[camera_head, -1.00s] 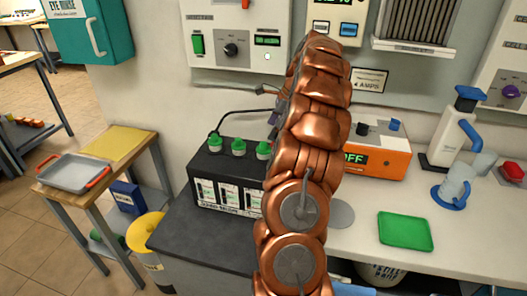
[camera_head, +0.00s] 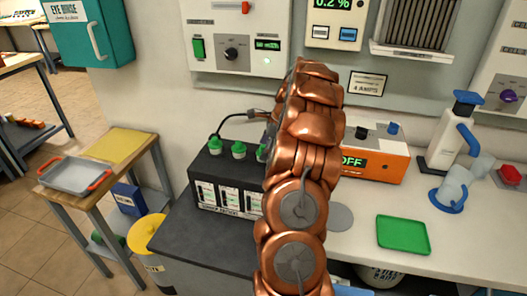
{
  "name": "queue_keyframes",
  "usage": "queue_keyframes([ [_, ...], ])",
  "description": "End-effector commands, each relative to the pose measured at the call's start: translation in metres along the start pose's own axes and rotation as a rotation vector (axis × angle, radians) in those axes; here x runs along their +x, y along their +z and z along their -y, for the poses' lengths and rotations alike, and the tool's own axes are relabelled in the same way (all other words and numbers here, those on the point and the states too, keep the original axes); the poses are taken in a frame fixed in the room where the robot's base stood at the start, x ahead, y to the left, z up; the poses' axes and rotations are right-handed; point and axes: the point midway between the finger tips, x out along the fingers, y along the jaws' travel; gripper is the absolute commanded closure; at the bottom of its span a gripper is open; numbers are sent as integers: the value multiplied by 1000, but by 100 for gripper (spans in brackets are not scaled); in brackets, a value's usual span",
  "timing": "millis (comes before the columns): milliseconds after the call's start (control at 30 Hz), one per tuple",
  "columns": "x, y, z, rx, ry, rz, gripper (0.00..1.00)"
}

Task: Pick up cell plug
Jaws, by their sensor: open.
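The black battery (camera_head: 203,164) stands on a dark bench top to the left of my arm. Green cell plugs sit on its top: one at the left (camera_head: 216,143), one in the middle (camera_head: 239,149), and one at the right (camera_head: 261,153) that my arm partly covers. My copper arm rises through the middle of the view and hides the battery's right part.
A dark cable (camera_head: 229,121) arches above the battery. An orange unit reading OFF (camera_head: 383,161) and a green tray (camera_head: 403,234) are right of my arm. A side table with a grey tray (camera_head: 75,176) is at left. A yellow-lidded bin (camera_head: 146,234) stands beside the bench.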

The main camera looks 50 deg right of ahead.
Motion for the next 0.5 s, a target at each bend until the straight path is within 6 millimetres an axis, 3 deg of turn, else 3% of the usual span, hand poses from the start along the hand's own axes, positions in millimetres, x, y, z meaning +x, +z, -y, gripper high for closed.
queue_keyframes([
  [67,0,0,0,0,0,0,16],
  [500,0,0,0,1,0,0,60],
])
